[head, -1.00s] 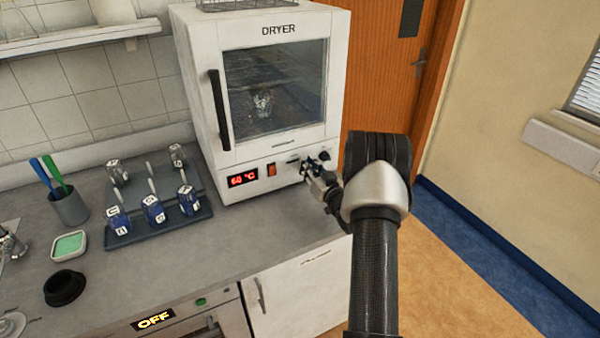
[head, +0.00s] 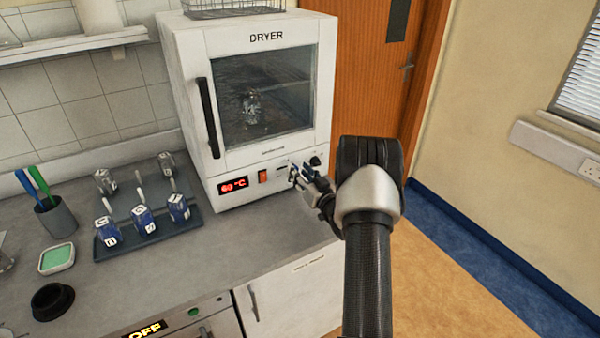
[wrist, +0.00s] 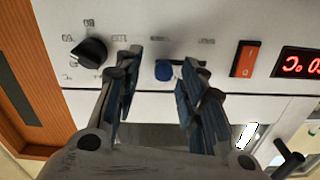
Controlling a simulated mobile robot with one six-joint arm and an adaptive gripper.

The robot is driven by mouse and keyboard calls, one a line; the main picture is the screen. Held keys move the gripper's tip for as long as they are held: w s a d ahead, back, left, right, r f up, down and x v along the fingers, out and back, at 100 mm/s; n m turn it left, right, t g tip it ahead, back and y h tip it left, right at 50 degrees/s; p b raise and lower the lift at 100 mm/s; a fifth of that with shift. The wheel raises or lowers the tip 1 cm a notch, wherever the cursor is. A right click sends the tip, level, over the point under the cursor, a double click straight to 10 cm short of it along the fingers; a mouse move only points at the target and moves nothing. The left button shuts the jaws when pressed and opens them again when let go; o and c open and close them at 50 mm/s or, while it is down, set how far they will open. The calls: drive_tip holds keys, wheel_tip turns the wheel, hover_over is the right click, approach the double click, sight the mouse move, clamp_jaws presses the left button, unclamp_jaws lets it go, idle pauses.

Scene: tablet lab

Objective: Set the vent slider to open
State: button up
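The dryer (head: 262,190) stands on the bench with its control strip along the bottom front. In the wrist view, which looks upside down, the vent slider (wrist: 164,71) is a small blue knob at the left end of a dark slot that runs right. Small labels stand near the slot, too blurred to read. My gripper (wrist: 159,62) is open, with one blue-padded finger on each side of the slider; I see no clear contact. In the head view my gripper (head: 296,172) is at the strip's right part and hides most of the slider.
A black rotary knob (wrist: 89,52) sits left of the fingers in the wrist view. An orange switch (wrist: 244,59) and a red display (wrist: 299,63) are to the right. The dryer's dark door handle (head: 208,118) sticks out. A rack (head: 190,222) with bottles stands left.

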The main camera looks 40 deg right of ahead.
drive_tip(key=v, duration=1.1)
drive_tip(key=shift+s, duration=0.25)
drive_tip(key=shift+d, duration=0.1)
